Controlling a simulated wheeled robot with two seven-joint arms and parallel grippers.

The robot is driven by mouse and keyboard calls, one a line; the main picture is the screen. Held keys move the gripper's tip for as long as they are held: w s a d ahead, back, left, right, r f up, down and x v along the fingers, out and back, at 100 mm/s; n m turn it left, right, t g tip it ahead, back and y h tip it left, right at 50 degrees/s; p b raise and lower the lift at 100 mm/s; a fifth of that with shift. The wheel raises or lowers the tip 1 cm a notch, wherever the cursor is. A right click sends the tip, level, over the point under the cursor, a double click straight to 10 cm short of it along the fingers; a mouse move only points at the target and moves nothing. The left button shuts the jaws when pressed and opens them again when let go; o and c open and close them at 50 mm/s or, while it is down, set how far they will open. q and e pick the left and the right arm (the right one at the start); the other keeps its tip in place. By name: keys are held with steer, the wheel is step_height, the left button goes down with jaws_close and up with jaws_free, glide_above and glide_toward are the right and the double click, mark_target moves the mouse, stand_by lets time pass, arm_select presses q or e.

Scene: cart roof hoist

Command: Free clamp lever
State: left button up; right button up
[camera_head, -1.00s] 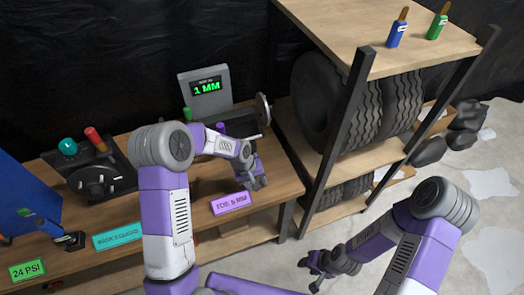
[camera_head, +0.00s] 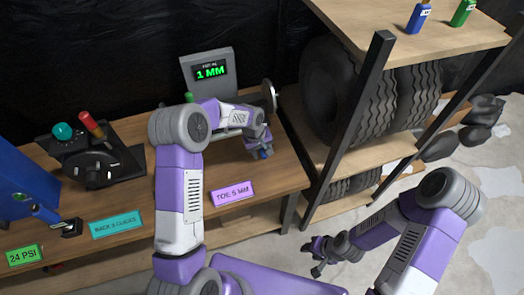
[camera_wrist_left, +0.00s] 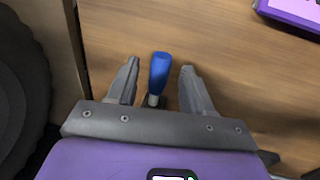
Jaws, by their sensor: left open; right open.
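A lever with a blue handle (camera_wrist_left: 159,72), which looks like the clamp lever, stands out over the wooden bench in the left wrist view. My left gripper (camera_wrist_left: 159,82) is open with one finger on each side of the handle, and gaps show on both sides. In the head view my left gripper (camera_head: 262,154) is at the right end of the bench, below the gauge screen, and a bit of blue shows at its fingers. The lever's base is hidden by the gripper. My right gripper (camera_head: 317,257) is open and empty, low over the floor right of the bench.
The gauge screen (camera_head: 210,72) reads 1 MM behind my left arm. A purple sign (camera_head: 232,192) reads TOE: 5 MM on the bench. A black rack post (camera_head: 352,110) and tires (camera_head: 345,100) stand to the right. A device with red and teal knobs (camera_head: 95,160) is on the left.

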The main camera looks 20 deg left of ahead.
arm_select(q)
jaws_close()
